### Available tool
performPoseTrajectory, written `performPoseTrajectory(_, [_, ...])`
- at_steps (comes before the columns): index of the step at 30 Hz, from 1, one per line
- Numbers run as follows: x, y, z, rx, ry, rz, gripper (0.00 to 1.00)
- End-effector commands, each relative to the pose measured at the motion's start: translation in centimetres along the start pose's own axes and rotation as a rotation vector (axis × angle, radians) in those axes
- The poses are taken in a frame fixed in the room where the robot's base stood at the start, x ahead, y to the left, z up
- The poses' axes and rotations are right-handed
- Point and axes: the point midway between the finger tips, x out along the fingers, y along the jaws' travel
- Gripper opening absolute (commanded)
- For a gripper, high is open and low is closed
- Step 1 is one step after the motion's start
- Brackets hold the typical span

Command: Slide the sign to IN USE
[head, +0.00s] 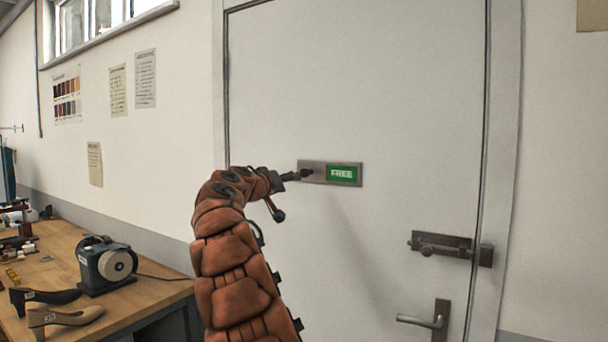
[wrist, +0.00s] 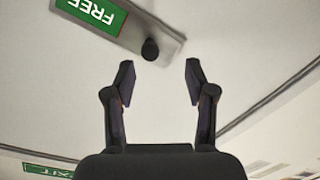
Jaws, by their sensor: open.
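The sign (head: 343,174) is a metal plate on the white door, with a green field reading FREE at its right part. In the wrist view the sign (wrist: 92,14) shows upside down at the top left. Its dark round knob (wrist: 150,48) stands on the plate beside the green field. My gripper (wrist: 159,75) is open and empty, its two fingertips on either side of the knob's line and just short of it. In the head view my gripper (head: 296,175) is at the plate's left end and hides part of it.
Below on the door (head: 400,90) are a bolt latch (head: 443,246) and a lever handle (head: 425,320). At the left a wooden workbench (head: 60,250) carries a grinder (head: 104,264) and shoes (head: 62,317). The door face around the sign is clear.

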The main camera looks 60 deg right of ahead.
Motion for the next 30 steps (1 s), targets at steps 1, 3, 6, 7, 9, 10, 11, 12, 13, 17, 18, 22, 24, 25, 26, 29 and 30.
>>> performPoseTrajectory(1, [0.8, 0.3, -0.4, 0.009, 0.020, 0.016, 0.55])
performPoseTrajectory(3, [1.5, 0.7, -0.9, 0.018, 0.041, 0.032, 0.55])
performPoseTrajectory(6, [2.0, 1.1, -1.4, 0.026, 0.060, 0.046, 0.55])
performPoseTrajectory(7, [2.1, 1.2, -1.5, 0.027, 0.062, 0.048, 0.55])
performPoseTrajectory(9, [2.2, 1.3, -1.6, 0.029, 0.066, 0.050, 0.55])
performPoseTrajectory(10, [2.3, 1.3, -1.6, 0.030, 0.067, 0.050, 0.55])
performPoseTrajectory(11, [2.4, 1.3, -1.7, 0.030, 0.067, 0.050, 0.55])
performPoseTrajectory(12, [2.5, 1.4, -1.7, 0.030, 0.067, 0.049, 0.55])
performPoseTrajectory(13, [2.7, 1.4, -1.7, 0.029, 0.067, 0.049, 0.55])
performPoseTrajectory(17, [3.5, 1.4, -1.9, 0.029, 0.067, 0.048, 0.55])
performPoseTrajectory(18, [3.9, 1.4, -1.9, 0.029, 0.066, 0.048, 0.55])
performPoseTrajectory(22, [5.2, 1.5, -2.0, 0.028, 0.065, 0.047, 0.55])
performPoseTrajectory(24, [5.9, 1.5, -2.0, 0.029, 0.065, 0.047, 0.55])
performPoseTrajectory(25, [6.2, 1.6, -2.0, 0.029, 0.064, 0.047, 0.55])
performPoseTrajectory(26, [6.5, 1.6, -2.0, 0.029, 0.064, 0.047, 0.55])
performPoseTrajectory(29, [7.5, 1.6, -2.0, 0.029, 0.064, 0.047, 0.55])
performPoseTrajectory(30, [7.8, 1.6, -2.1, 0.029, 0.065, 0.047, 0.55])
